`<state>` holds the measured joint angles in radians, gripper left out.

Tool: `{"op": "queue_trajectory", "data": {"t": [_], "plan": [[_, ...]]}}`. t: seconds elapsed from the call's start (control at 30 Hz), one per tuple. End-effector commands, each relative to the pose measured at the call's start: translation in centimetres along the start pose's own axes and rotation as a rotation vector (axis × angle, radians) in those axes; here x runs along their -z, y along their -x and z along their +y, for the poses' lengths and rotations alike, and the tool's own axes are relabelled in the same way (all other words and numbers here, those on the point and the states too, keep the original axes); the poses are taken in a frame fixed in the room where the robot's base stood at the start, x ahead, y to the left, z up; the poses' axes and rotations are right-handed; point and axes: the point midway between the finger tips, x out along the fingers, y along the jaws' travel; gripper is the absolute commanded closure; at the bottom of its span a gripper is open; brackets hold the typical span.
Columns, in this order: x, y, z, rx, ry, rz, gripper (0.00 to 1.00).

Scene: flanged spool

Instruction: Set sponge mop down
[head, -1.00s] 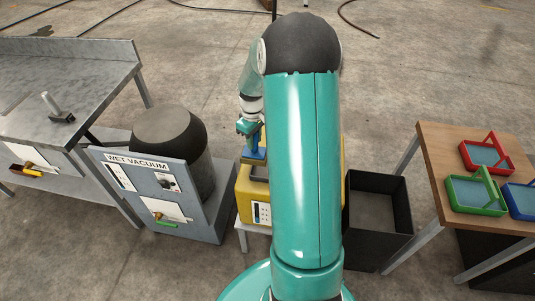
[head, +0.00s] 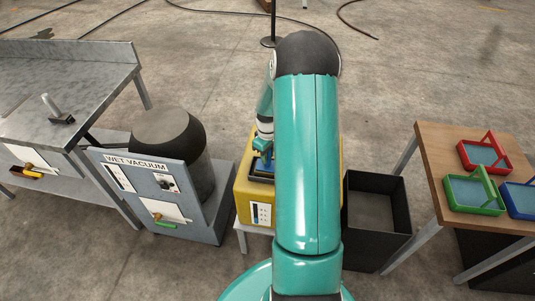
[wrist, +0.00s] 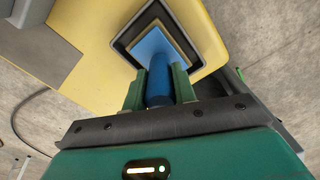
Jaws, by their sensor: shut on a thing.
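The sponge mop (wrist: 157,52) has a blue handle and a blue plate with a pale sponge edge under it. My gripper (wrist: 159,85) is shut on the blue handle in the wrist view, one green finger on each side. The plate lies within the outline of a dark-rimmed square recess in the yellow box (wrist: 205,45). I cannot tell whether the sponge touches the recess floor. In the head view my gripper (head: 262,147) is over the yellow box (head: 250,205), and my arm hides the box's right part.
A grey wet vacuum (head: 150,190) stands left of the box. A black open bin (head: 375,210) stands to the right, then a wooden table (head: 445,150) with red, green and blue trays. A metal workbench (head: 80,85) is at far left.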

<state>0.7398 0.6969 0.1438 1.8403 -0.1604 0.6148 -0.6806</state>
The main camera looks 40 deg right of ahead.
Motion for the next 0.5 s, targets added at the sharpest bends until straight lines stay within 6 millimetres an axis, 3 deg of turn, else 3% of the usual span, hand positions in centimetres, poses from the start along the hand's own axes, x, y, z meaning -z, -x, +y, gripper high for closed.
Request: {"op": "queue_trajectory", "data": {"t": [0.03,0.07,0.17,0.5], "plan": [[0.01,-0.17,-0.01,0.000,0.000,0.000,0.98],[0.00,-0.21,-0.02,0.001,0.000,-0.001,0.71],[0.00,-0.17,-0.01,0.000,0.000,0.000,0.52],[0.02,0.09,-0.01,0.000,0.000,0.000,0.51]]}}
